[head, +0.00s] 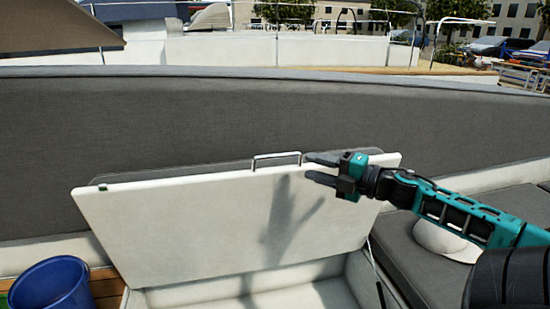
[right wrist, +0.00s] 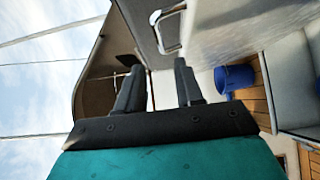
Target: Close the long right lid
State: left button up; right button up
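The long lid (head: 230,225) is white and stands raised, tilted back against the grey backrest, over an open white locker. A metal handle (head: 276,158) sits on its top edge; the handle also shows in the right wrist view (right wrist: 168,30). My right gripper (head: 312,168) is at the lid's upper edge, just right of the handle, with its two fingers apart and nothing between them. In the right wrist view its fingers (right wrist: 158,88) are spread, with the handle beyond them. I cannot tell whether a finger touches the lid. My left gripper is in neither view.
A blue bucket (head: 52,285) stands on the wooden floor at the lower left. The open locker (head: 290,297) lies below the lid, with a thin strut at its right side. A white rounded object (head: 445,240) rests on the grey seat (head: 420,265) at right.

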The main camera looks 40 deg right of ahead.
aim_at(275, 157)
jog(key=b+x, duration=0.2)
jog(key=x, duration=0.6)
jog(key=shift+w+f, duration=0.1)
jog(key=shift+w, duration=0.3)
jog(key=shift+x, duration=1.35)
grip_shut()
jog(key=shift+f, duration=0.1)
